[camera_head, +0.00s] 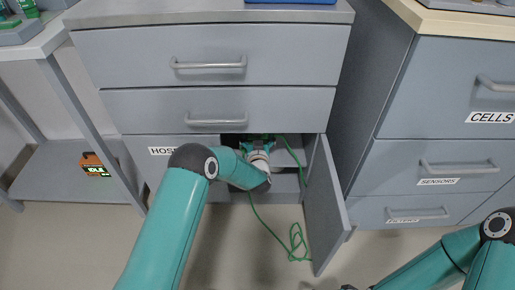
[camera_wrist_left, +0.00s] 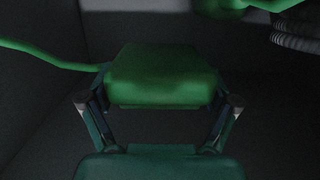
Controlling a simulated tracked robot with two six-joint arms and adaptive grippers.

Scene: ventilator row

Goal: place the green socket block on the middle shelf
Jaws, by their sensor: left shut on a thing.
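The green socket block (camera_wrist_left: 163,75) fills the middle of the left wrist view, between my fingers, with a green cable (camera_wrist_left: 50,57) running from its left side. My left gripper (camera_head: 261,143) is shut on the block inside the open lower cabinet. In the head view my arm and the cabinet's upper edge hide most of the gripper and block. A shelf (camera_head: 285,158) shows inside the cabinet; its level is hard to tell. Of my right gripper only a small dark part may show at the bottom edge of the head view.
The cabinet door (camera_head: 326,205) stands open to the right of my left arm. The green cable (camera_head: 296,243) trails out onto the floor. Drawers (camera_head: 215,65) sit above the opening. A second drawer unit (camera_head: 440,130) stands right. More green and grey things show at the wrist view's upper right.

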